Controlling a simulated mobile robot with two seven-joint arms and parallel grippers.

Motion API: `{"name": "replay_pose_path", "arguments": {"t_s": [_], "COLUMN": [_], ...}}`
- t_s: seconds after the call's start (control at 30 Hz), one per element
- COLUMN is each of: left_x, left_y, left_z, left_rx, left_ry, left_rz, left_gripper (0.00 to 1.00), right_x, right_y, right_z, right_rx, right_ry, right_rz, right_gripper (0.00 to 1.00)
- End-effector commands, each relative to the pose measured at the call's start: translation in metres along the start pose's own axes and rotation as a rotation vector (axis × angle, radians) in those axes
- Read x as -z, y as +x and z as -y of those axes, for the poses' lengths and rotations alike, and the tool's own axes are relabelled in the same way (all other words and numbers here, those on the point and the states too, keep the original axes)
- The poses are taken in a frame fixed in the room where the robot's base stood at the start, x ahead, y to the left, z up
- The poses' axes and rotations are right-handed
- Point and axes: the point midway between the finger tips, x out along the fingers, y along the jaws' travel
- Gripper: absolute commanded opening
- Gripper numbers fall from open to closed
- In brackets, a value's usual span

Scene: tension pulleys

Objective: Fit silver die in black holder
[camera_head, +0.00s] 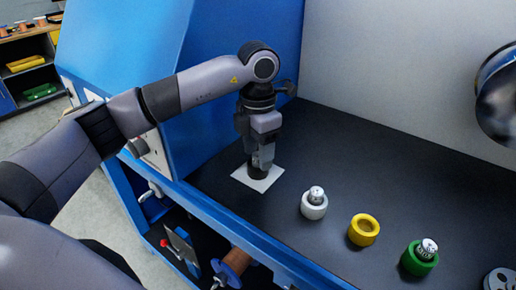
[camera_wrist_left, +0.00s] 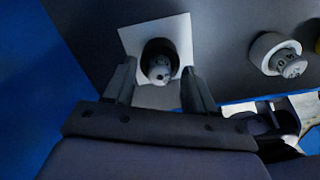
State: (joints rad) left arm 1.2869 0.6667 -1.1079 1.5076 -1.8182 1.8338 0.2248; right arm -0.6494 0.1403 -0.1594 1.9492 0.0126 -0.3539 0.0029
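The black holder (camera_head: 257,174) stands on a white square sheet at the left of the dark worktop. In the left wrist view, the black holder (camera_wrist_left: 147,52) is a dark ring with a silver die (camera_wrist_left: 160,68) in its opening. I cannot tell how deep or straight the die sits. My left gripper (camera_head: 262,163) points down just above the holder and hides the die in the head view. In the wrist view, the left gripper (camera_wrist_left: 158,84) has its fingers spread apart, on either side of the die with gaps showing. My right gripper is not in view.
A white holder (camera_head: 313,211) with a silver die, an empty yellow holder (camera_head: 364,230) and a green holder (camera_head: 418,264) with a silver die stand in a row to the right. A blue machine wall (camera_head: 225,70) is close behind the left arm. The worktop behind the row is clear.

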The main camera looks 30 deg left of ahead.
Motion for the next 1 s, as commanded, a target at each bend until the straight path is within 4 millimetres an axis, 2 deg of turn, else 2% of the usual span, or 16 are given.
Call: {"name": "replay_pose_path", "arguments": {"t_s": [0.27,0.7,1.0], "left_x": [-0.001,-0.001,0.000], "left_y": [-0.003,-0.066,-0.072], "left_z": [0.000,0.000,0.000], "left_rx": [-0.001,0.000,0.000], "left_ry": [0.000,0.000,0.000], "left_rz": [0.002,0.003,0.000], "left_gripper": [0.55,0.55,0.55], "right_x": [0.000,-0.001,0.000], "right_y": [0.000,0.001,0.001], "right_z": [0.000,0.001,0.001], "right_rx": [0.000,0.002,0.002], "right_ry": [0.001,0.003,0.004], "right_rz": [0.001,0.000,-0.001], "right_gripper": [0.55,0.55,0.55]}}
